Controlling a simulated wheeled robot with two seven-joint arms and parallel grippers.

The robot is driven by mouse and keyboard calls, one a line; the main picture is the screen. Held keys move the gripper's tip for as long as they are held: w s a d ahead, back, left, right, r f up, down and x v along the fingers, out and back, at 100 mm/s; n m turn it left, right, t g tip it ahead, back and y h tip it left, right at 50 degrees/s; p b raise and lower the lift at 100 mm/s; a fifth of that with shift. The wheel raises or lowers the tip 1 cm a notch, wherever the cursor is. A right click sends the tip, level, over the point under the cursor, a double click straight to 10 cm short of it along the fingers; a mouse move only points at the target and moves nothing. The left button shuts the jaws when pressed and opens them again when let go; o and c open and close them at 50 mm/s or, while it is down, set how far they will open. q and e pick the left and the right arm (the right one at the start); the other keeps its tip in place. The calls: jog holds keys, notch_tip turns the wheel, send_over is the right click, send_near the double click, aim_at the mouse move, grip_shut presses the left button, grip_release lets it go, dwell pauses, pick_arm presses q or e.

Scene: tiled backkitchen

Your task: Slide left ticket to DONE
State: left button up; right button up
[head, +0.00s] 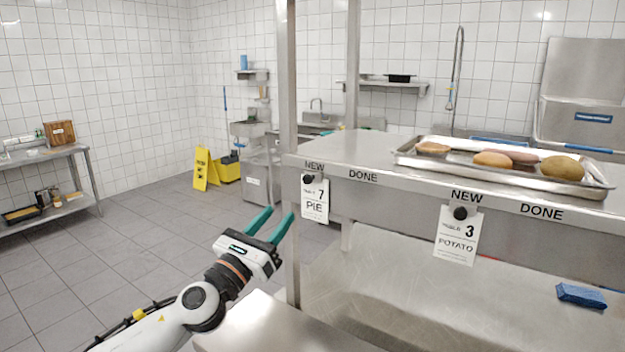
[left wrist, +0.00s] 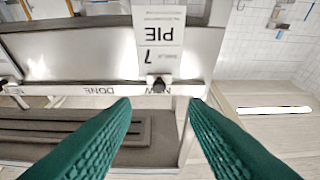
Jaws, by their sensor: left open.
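The left ticket (head: 315,199), white and marked 7 PIE, hangs from a black round knob (head: 308,179) under the NEW label at the left end of the shelf rail. The DONE label (head: 363,176) is to its right on the same rail. My left gripper (head: 270,224), with green fingers, is open and empty, below and left of the ticket. In the left wrist view the ticket (left wrist: 160,40) appears upside down, with its knob (left wrist: 158,86) ahead of and between the fingertips, apart from them. My right gripper is not in view.
A second ticket, 3 POTATO (head: 457,235), hangs under the right NEW label. A metal tray (head: 402,156) with several potatoes stands on the steel shelf. A steel post (head: 291,255) stands beside the left ticket.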

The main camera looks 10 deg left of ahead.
aim_at(306, 180)
pick_arm(q)
jog(key=p+x, duration=0.1)
jog(key=x, duration=0.4)
jog(key=p+x, duration=0.1)
jog(key=x, duration=0.4)
jog(key=shift+s+r, duration=0.15)
jog(key=shift+r, duration=0.05)
jog(key=shift+w+d+r, duration=0.15)
jog(key=shift+w+r, duration=0.05)
jog(key=shift+w, duration=0.1)
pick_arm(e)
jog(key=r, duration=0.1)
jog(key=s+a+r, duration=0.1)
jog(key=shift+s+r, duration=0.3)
pick_arm(q)
grip_shut()
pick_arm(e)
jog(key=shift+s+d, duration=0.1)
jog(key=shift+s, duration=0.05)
